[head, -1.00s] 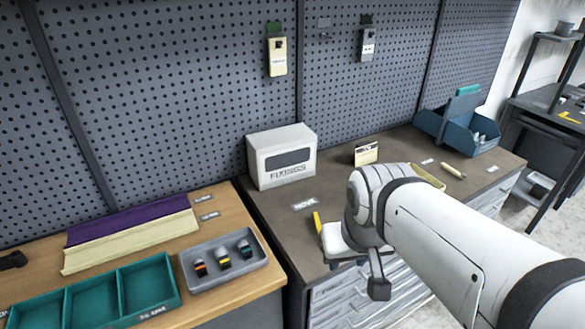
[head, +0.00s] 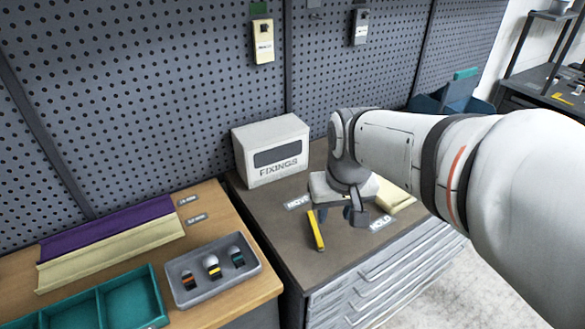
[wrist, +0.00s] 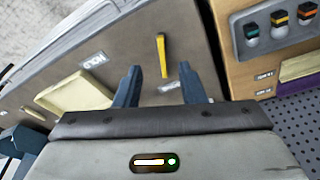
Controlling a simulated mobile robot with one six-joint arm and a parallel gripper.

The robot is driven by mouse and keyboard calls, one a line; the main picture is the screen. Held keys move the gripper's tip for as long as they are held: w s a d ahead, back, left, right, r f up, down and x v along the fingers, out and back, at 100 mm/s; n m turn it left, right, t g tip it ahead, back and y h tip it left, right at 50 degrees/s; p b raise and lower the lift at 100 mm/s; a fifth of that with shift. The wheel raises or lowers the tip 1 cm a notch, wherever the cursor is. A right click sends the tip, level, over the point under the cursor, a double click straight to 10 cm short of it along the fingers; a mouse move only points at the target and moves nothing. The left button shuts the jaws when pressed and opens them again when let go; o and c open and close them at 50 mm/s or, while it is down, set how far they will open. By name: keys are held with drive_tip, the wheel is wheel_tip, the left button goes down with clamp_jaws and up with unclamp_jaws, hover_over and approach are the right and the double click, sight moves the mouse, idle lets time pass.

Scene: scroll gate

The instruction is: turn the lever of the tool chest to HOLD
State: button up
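The yellow lever (head: 316,231) lies on the brown top of the tool chest (head: 290,245). Its far end is near the MOVE label (head: 297,203), and its near end points toward the front edge. The HOLD label (head: 381,222) is to its right. My gripper (head: 343,213) is above the chest top, just right of the lever in the head view. In the wrist view, my gripper (wrist: 161,75) is open and empty. The lever (wrist: 162,56) shows between and beyond its fingers there, apart from both. The HOLD label (wrist: 94,60) shows left of the fingers.
A white FIXINGS box (head: 271,150) stands at the back of the chest top. A pale yellow tray (wrist: 78,93) lies on the chest beside my gripper. A grey tray with several small knobbed items (head: 182,297) sits on the wooden bench at left.

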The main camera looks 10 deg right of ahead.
drive_tip(key=w+f+g+b, duration=0.1)
drive_tip(key=w+f, duration=0.4)
drive_tip(key=w, duration=0.5)
drive_tip(key=g, duration=0.1)
approach(312, 218)
drive_tip(key=shift+f+b, duration=0.1)
drive_tip(key=shift+b, duration=0.25)
drive_tip(key=shift+w+f, duration=0.1)
drive_tip(key=shift+f, duration=0.2)
wheel_tip(312, 218, down, 8)
drive_tip(key=shift+r+p, duration=0.2)
drive_tip(key=shift+p, duration=0.2)
drive_tip(key=shift+c, duration=0.3)
clamp_jaws()
